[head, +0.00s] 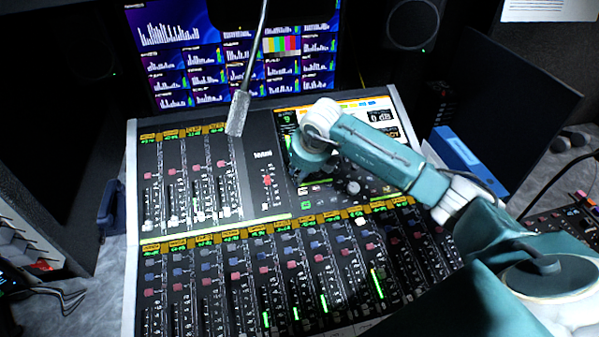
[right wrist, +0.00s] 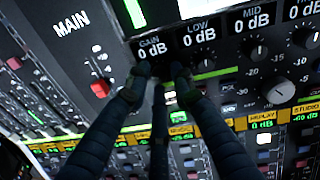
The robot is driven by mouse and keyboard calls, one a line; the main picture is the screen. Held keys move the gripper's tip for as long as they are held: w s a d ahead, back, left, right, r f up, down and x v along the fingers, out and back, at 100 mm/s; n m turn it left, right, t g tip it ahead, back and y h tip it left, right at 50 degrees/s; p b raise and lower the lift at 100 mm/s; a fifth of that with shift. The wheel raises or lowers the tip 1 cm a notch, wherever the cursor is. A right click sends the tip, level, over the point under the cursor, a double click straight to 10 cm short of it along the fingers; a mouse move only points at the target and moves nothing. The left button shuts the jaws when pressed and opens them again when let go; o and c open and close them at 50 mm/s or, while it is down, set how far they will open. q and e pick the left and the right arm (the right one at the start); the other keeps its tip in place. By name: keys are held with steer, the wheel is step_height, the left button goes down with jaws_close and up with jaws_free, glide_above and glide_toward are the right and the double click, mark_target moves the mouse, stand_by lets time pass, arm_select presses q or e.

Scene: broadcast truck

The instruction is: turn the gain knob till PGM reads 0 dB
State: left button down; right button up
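The mixing console (head: 133,260) fills the middle of the head view. My right gripper reaches down over its screen section from the right; in the head view its wrist hides the knob area. My left gripper is out of view.
A gooseneck microphone (head: 239,112) hangs over the console's left part. Neighbouring knobs such as the MID knob (right wrist: 258,50) stand close beside the fingers. Faders cover the lower panel. A blue box (head: 455,150) and dark panel (head: 515,110) stand right of the console.

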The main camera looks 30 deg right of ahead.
steer(key=shift+c, duration=1)
jaws_close()
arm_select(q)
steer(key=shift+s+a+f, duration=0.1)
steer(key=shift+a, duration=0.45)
arm_select(e)
steer(key=shift+f+m+b, duration=0.3)
steer(key=shift+m+b, duration=0.4)
steer(key=shift+b, duration=0.25)
steer(key=shift+r+m+b, duration=0.15)
steer(key=shift+m+b, duration=0.2)
steer(key=shift+m, duration=0.25)
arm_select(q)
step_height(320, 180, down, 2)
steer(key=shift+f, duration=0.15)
arm_select(e)
steer(key=shift+r, duration=0.1)
steer(key=shift+o, duration=1)
jaws_free()
steer(key=shift+s, duration=0.1)
